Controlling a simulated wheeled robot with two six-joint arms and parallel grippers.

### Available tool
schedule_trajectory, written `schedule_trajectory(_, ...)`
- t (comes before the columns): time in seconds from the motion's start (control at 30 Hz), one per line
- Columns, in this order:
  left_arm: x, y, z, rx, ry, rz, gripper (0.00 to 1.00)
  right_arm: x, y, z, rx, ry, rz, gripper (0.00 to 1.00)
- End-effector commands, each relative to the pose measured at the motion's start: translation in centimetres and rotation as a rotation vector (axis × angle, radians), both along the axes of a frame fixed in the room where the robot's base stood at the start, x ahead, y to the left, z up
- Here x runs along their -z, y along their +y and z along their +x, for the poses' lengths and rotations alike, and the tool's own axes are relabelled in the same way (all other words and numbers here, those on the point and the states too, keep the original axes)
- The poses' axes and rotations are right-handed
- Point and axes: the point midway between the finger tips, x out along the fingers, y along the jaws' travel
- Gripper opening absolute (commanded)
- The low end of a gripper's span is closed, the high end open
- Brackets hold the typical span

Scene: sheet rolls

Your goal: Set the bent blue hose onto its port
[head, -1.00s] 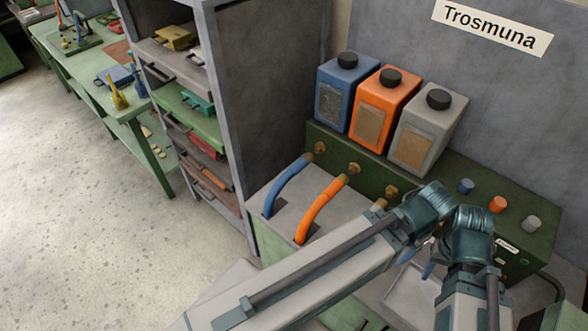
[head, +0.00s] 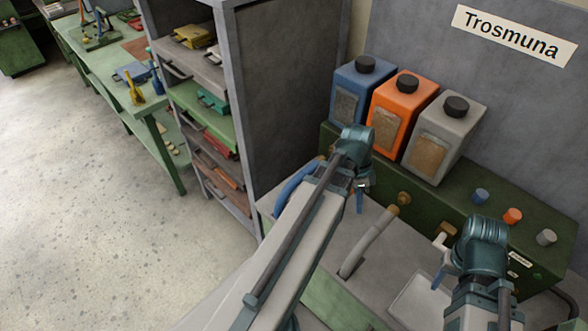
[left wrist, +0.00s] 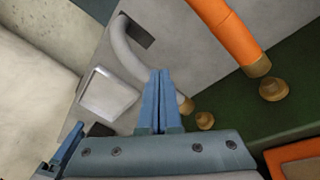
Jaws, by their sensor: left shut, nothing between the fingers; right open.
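The bent blue hose (head: 291,184) rises from the pale deck at the left. My left gripper (head: 360,208) is shut and empty, pointing down right of the blue hose. In the left wrist view its closed fingers (left wrist: 158,100) appear over the deck near the bent grey hose (left wrist: 128,48). The blue hose is not in that view. My right gripper (head: 439,278) is open at the right, above the pale tray; its fingers are partly hidden.
The orange hose (left wrist: 236,38) and its brass port (left wrist: 272,89) are close to my left gripper. The grey hose also shows in the head view (head: 368,243), near a brass port (head: 404,198). Three canisters stand on the green housing (head: 463,185). A grey cabinet (head: 290,90) stands left.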

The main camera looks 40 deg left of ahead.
Motion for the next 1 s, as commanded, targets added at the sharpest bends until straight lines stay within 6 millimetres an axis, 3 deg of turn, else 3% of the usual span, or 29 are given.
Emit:
schedule_trajectory(0.03, -0.1, 1.9, 0.1, 0.019, -0.021, -0.023, 0.00, 0.0, 0.0, 0.0, 0.000, 0.000, 0.000, 0.50)
schedule_trajectory(0.37, -1.0, 12.2, -1.0, 0.231, -0.236, -0.136, 0.00, 0.1, 0.0, 0.0, 0.000, 0.000, 0.000, 0.50)
schedule_trajectory(0.7, -2.5, 22.7, -4.8, 0.436, -0.522, -0.125, 0.00, 0.2, 0.0, 0.0, 0.000, 0.000, 0.000, 0.50)
schedule_trajectory(1.0, -3.4, 28.1, -8.0, 0.556, -0.684, -0.053, 0.00, 0.2, 0.0, 0.0, 0.000, 0.000, 0.000, 0.50)
